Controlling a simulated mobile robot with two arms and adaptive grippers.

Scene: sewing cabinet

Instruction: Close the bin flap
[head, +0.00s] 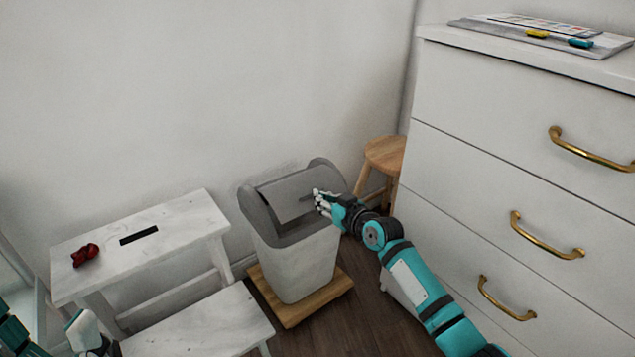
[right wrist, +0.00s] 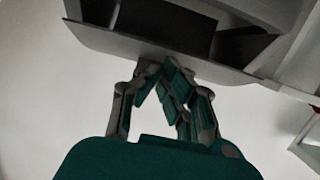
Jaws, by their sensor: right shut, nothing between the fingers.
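The grey bin (head: 300,265) stands on a wooden base, between the white step stool and the drawers. Its flap (head: 285,197) is tilted in the lid, with a dark gap showing below its front edge. My right gripper (head: 318,197) is shut and empty, at the right side of the flap in the head view; I cannot tell whether it touches. In the right wrist view the closed fingertips (right wrist: 160,68) are at the grey edge of the bin top (right wrist: 110,42), with a dark opening beyond. My left gripper (head: 85,332) shows partly at the lower left; its jaw state is unclear.
A white step stool (head: 185,232) with a dark red object (head: 85,255) on top is left of the bin. A white drawer cabinet (head: 480,130) with brass handles stands close on the right of my right arm. A wooden stool (head: 385,155) is behind the bin.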

